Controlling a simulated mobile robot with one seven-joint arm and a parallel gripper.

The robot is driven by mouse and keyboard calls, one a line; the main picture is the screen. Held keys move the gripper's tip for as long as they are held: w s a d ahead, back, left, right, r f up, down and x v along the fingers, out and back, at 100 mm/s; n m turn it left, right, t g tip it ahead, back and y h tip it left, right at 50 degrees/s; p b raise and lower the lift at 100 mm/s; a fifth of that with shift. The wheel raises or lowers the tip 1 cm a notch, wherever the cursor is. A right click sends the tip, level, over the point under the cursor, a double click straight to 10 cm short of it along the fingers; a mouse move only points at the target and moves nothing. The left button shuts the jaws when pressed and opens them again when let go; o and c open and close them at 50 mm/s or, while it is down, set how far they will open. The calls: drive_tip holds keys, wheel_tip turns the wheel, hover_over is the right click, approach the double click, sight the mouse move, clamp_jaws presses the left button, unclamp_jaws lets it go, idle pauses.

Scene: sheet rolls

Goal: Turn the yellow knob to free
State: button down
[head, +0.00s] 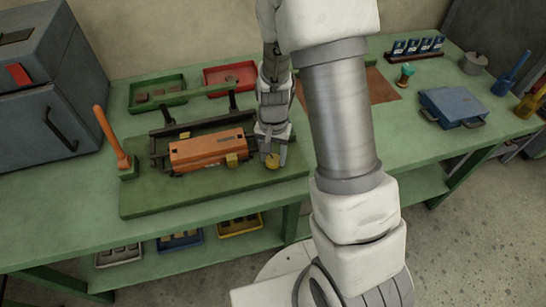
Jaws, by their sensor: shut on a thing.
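The yellow knob (272,162) is a small round piece near the right end of the green base board (150,203). My gripper (272,153) points down at it, with its fingers closed around the knob. The orange roll unit (207,149) lies just left of my gripper, in a dark frame on the board. Any marking around the knob is too small to read, so I cannot tell how far it is turned.
An orange lever (110,136) stands upright at the board's left. Green (157,111) and red (231,72) trays lie behind it. A grey cabinet (45,115) stands at left. A blue case (454,106) lies at right. The bench front right of the board is clear.

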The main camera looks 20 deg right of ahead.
sight(273, 159)
drive_tip(key=n+b, duration=0.1)
drive_tip(key=n, duration=0.5)
drive_tip(key=shift+b, duration=0.3)
drive_tip(key=shift+n, duration=0.3)
drive_tip(key=shift+c, duration=1.4)
unclamp_jaws()
wheel_tip(273, 159, up, 18)
drive_tip(key=p, duration=0.2)
drive_tip(key=shift+f, duration=0.25)
